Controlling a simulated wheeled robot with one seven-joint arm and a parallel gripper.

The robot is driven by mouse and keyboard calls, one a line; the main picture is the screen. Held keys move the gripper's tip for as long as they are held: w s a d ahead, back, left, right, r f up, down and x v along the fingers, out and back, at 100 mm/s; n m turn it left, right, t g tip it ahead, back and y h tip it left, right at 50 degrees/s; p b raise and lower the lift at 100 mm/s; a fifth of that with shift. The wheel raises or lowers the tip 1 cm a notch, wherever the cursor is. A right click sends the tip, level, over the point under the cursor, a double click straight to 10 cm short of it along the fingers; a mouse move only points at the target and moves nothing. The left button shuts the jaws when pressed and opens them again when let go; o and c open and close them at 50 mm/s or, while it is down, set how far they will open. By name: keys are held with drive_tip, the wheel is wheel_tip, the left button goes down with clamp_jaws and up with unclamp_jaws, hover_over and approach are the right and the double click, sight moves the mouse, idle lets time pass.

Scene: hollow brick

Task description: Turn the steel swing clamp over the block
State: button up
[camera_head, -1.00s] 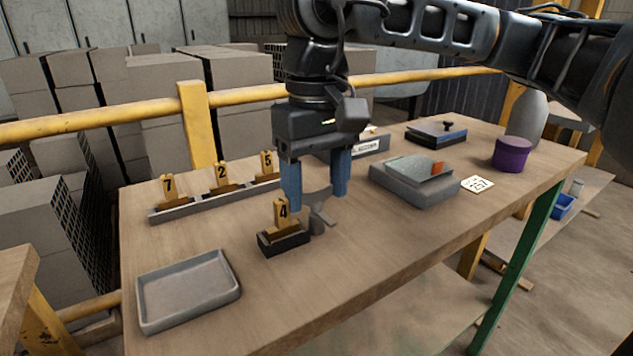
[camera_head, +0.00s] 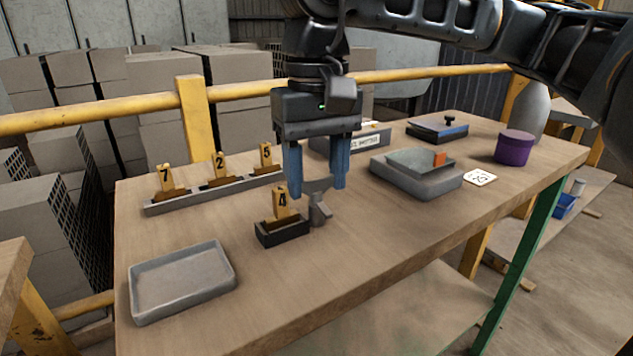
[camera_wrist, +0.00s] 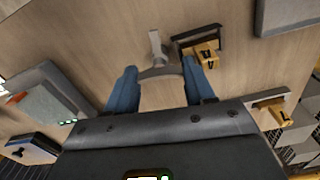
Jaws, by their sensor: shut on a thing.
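The steel swing clamp (camera_head: 319,212) stands at the right end of a black holder (camera_head: 283,234). A block with a yellow tag marked 4 (camera_head: 281,204) sits in that holder. My gripper (camera_head: 317,189) points down above the clamp, its two blue fingers either side of the clamp's curved grey part. In the wrist view my gripper (camera_wrist: 160,84) is shut on that curved part of the clamp (camera_wrist: 160,72). The clamp's narrow stem (camera_wrist: 155,42) points away from the fingers, beside the tagged block (camera_wrist: 203,53). The clamp's arm does not appear to lie over the block.
A grey rail (camera_head: 215,193) with blocks tagged 7, 2 and 5 is behind left. An empty grey tray (camera_head: 181,283) is front left. A grey box (camera_head: 420,182), purple tub (camera_head: 514,148) and white card (camera_head: 480,177) are right. The table front is clear.

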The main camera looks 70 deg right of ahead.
drive_tip(key=m+b, duration=0.1)
drive_tip(key=b, duration=0.1)
drive_tip(key=m+b, duration=0.2)
drive_tip(key=shift+f+m, duration=0.25)
drive_tip(key=shift+m, duration=0.05)
drive_tip(key=m+b, duration=0.3)
drive_tip(key=m, duration=0.1)
drive_tip(key=shift+r+m+b, duration=0.1)
drive_tip(key=shift+m+b, duration=0.2)
drive_tip(key=shift+b, duration=0.1)
drive_tip(key=m+b, duration=0.2)
drive_tip(key=m, duration=0.2)
drive_tip(key=shift+r+m+b, duration=0.15)
drive_tip(key=shift+m+b, duration=0.85)
drive_tip(key=shift+m, duration=1.1)
drive_tip(key=o, duration=0.8)
drive_tip(key=shift+c, duration=0.2)
drive_tip(key=shift+r, duration=0.15)
